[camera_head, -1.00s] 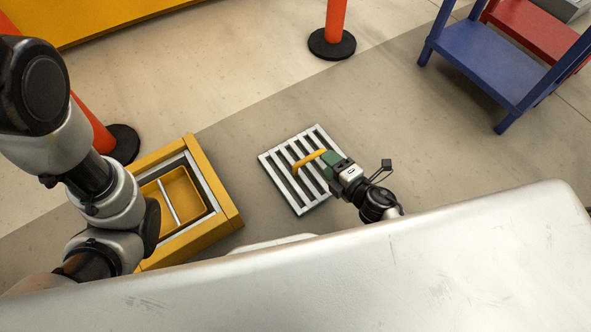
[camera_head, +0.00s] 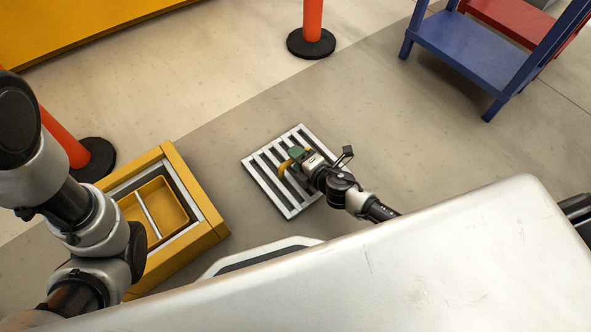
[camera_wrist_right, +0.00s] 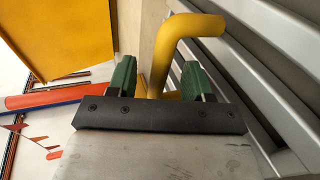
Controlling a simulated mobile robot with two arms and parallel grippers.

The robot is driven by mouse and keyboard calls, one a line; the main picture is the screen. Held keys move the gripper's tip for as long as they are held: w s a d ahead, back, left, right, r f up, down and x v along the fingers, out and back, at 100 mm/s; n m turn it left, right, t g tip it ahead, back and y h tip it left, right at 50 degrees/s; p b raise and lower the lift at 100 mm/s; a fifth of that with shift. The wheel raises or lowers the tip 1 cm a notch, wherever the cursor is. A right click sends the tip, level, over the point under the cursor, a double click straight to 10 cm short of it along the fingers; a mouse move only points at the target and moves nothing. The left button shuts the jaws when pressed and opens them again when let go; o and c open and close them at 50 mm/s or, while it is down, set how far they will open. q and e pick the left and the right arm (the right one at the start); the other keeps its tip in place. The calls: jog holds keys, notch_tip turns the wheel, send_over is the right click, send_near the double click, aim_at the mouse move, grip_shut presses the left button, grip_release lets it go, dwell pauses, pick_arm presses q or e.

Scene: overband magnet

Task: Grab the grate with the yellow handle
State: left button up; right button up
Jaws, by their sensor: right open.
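The grey slatted grate (camera_head: 267,188) lies on the floor at the centre of the head view. Its yellow handle (camera_head: 284,168) is mostly hidden behind my right gripper (camera_head: 293,156), which is over the grate. In the right wrist view, the bent yellow handle (camera_wrist_right: 165,48) shows between the two green fingers of the open right gripper (camera_wrist_right: 158,80). Grate slats (camera_wrist_right: 270,80) fill the right side of that view. My left arm comes in at the left of the head view; its gripper is not visible.
A yellow box frame (camera_head: 195,190) with a yellow tray (camera_head: 168,196) inside stands left of the grate. An orange post (camera_head: 312,20) on a black base is behind it. A blue step stand (camera_head: 465,50) is at the upper right. The floor right of the grate is clear.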

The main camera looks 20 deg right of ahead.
jog(key=shift+w, duration=0.1)
jog(key=c, duration=0.9)
grip_shut()
jog(key=shift+f, duration=0.2)
jog(key=shift+r, duration=0.15)
dwell(0.3)
